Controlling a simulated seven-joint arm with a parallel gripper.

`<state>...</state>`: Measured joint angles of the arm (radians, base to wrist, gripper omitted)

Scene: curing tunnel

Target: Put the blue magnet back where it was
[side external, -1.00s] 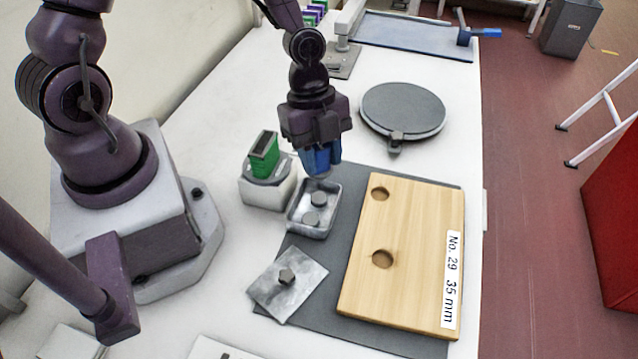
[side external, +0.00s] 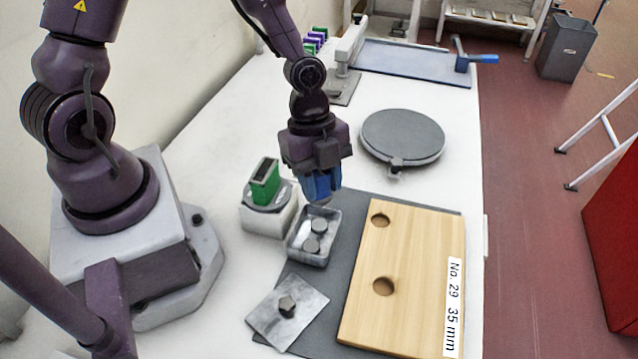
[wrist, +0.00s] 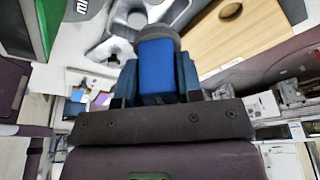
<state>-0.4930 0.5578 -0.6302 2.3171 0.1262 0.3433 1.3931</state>
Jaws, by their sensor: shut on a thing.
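My gripper (side external: 320,180) is shut on the blue magnet (wrist: 156,70), a bright blue block between the fingers in the wrist view. In the side view it hangs just above the far end of a small metal tray (side external: 292,252). A grey round piece (wrist: 160,36) shows at the block's far end; I cannot tell whether it is attached. The tray holds two grey discs (side external: 312,246). A green block (side external: 265,182) stands upright on a pale stand (side external: 262,218) left of the tray.
A wooden board (side external: 410,270) with two round holes lies on a dark mat (side external: 300,342) right of the tray. A metal plate (side external: 268,318) with a dark knob is nearer. A round grey turntable (side external: 403,137) and a blue-grey board (side external: 412,62) are farther back.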

